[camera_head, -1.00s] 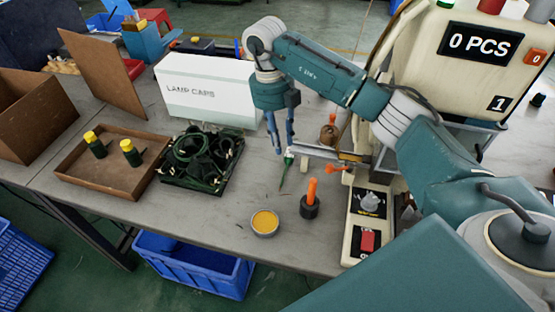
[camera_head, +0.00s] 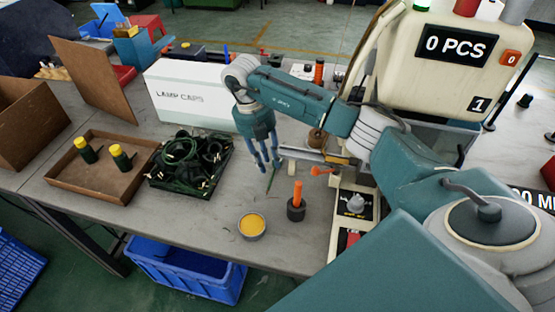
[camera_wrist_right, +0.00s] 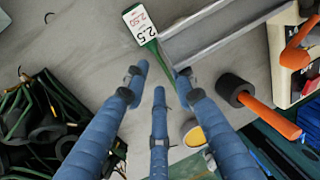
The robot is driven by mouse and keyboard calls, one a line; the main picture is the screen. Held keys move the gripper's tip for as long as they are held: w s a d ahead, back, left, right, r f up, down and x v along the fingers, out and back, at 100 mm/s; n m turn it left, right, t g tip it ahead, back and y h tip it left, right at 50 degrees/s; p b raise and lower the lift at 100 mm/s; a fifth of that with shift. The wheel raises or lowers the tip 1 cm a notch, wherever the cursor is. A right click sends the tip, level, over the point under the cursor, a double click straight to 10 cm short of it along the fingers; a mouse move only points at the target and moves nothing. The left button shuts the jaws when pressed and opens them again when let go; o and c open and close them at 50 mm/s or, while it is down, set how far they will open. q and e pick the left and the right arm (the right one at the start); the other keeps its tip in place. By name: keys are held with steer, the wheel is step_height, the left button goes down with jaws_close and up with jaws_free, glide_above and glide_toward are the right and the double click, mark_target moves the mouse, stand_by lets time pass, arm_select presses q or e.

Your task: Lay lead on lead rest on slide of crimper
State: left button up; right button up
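My right gripper (camera_head: 269,167) points down above the table beside the crimper (camera_head: 440,60). Its three fingers stand apart in the right wrist view (camera_wrist_right: 161,78), with nothing visibly pinched. The slide (camera_head: 308,157) is partly visible. I cannot tell whether the lead touches it. My left gripper is not in view.
A tray of dark green leads (camera_head: 226,172) and a brown tray with two yellow-capped bottles (camera_head: 75,192) stand left. A white lamp caps box (camera_head: 188,97) is behind. A yellow-filled tin (camera_head: 251,226) and an orange-handled tool in a black holder (camera_head: 296,208) stand in front.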

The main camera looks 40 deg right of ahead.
mark_target(273, 173)
steer(key=f, duration=0.2)
steer(key=s+f, duration=0.1)
steer(key=f, duration=0.1)
steer(key=shift+d+f+p, duration=0.1)
steer(key=shift+d+p, duration=0.3)
jaws_close()
steer(key=shift+w, duration=0.1)
